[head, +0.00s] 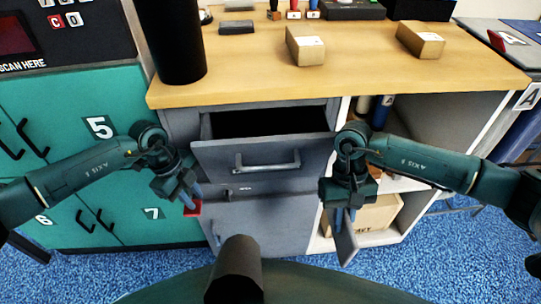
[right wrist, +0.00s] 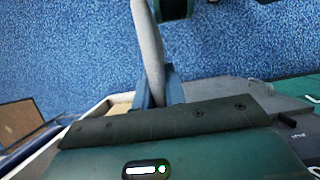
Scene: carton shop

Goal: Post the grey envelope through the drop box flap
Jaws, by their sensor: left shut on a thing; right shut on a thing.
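The grey envelope (head: 346,248) hangs down from my right gripper (head: 345,215), which is shut on it, in front of the cabinet. In the right wrist view the envelope (right wrist: 149,45) shows nearly edge-on between the blue fingers (right wrist: 158,92). The drop box flap (head: 263,174) is a grey panel with a bar handle, tilted out below the counter; a dark opening (head: 265,122) shows behind it. The envelope is right of the flap and lower, apart from it. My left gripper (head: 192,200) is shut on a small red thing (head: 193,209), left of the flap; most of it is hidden.
The wooden counter (head: 350,75) above holds two small cartons (head: 306,48) (head: 421,40) and a black cylinder (head: 176,45). Teal lockers (head: 60,120) stand left. An open white shelf unit with a cardboard box (head: 375,218) stands right. Blue carpet lies in front.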

